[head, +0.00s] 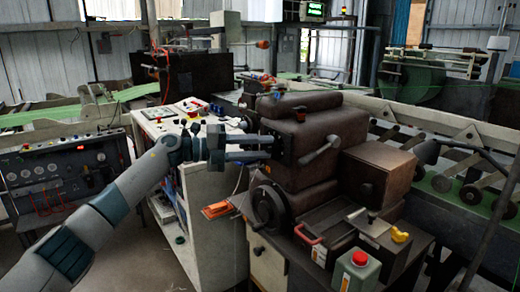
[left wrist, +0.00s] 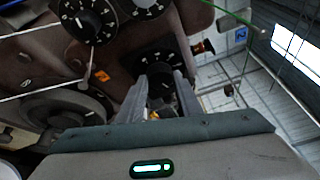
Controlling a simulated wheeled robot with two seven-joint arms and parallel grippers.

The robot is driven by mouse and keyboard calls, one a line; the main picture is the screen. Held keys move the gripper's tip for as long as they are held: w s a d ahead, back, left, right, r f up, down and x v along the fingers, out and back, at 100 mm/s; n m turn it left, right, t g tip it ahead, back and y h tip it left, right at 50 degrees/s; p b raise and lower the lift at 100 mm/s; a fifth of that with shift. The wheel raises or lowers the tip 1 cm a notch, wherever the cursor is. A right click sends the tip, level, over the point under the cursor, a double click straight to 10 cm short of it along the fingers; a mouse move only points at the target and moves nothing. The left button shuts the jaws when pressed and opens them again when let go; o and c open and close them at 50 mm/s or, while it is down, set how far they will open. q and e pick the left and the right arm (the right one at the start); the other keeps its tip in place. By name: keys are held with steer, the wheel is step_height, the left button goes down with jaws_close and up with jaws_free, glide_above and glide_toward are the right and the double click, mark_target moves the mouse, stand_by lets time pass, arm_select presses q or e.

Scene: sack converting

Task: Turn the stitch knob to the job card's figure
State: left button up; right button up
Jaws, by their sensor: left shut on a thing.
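The brown sewing-machine head (head: 315,130) stands right of centre in the head view. My left gripper (head: 272,148) reaches its left face from the left. In the left wrist view my left gripper (left wrist: 162,88) is shut on a black knob with a white-marked dial (left wrist: 152,58). The fingers hide much of this knob, and its pointer and figures are not legible. A second black dial with white marks (left wrist: 88,20) sits up and left of it, apart from the fingers. I cannot make out a job card. My right gripper is not in view.
A large black handwheel (head: 268,206) is below my left gripper. A white control cabinet (head: 212,185) stands beside the machine. A green bottle with a red cap (head: 356,272) and a yellow object (head: 400,235) are at the front right. A thin green cable (left wrist: 228,14) runs near the dials.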

arm_select(q)
steer(key=o, duration=1)
steer(key=shift+o, duration=0.2)
steer(key=shift+a, duration=0.4)
steer(key=b+v, duration=0.3)
steer(key=v, duration=1.3)
steer(key=shift+s+a, duration=0.15)
steer(key=shift+a, duration=0.1)
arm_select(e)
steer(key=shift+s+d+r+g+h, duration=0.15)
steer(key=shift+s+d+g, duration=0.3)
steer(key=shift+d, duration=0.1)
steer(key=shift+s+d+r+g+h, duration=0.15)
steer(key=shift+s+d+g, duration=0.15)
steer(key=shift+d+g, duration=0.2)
arm_select(q)
steer(key=shift+r, duration=0.1)
